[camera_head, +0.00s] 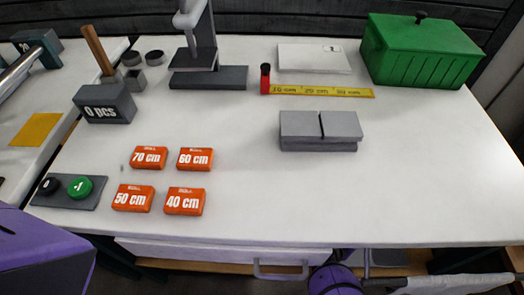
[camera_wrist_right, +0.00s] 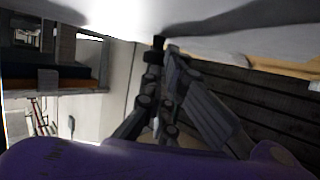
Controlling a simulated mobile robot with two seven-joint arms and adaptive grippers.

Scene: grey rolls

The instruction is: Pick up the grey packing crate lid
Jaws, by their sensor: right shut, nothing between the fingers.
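A low grey box (camera_head: 318,146), which I take for the packing crate, lies on the white table right of the middle in the head view. Its grey lid (camera_head: 299,124) lies on top and looks flat, with a dark line or slot across its middle. My right gripper (camera_wrist_right: 160,46) is shut and empty in the right wrist view, below a bright white surface. The lid does not show in that view, and the gripper is apart from it. My left gripper is not in view; only purple arm parts show at lower left.
A green lidded box (camera_head: 420,52) stands at the back right. Several orange boxes (camera_head: 185,201) lie to the left. The table (camera_head: 400,190) is clear right and in front of the crate.

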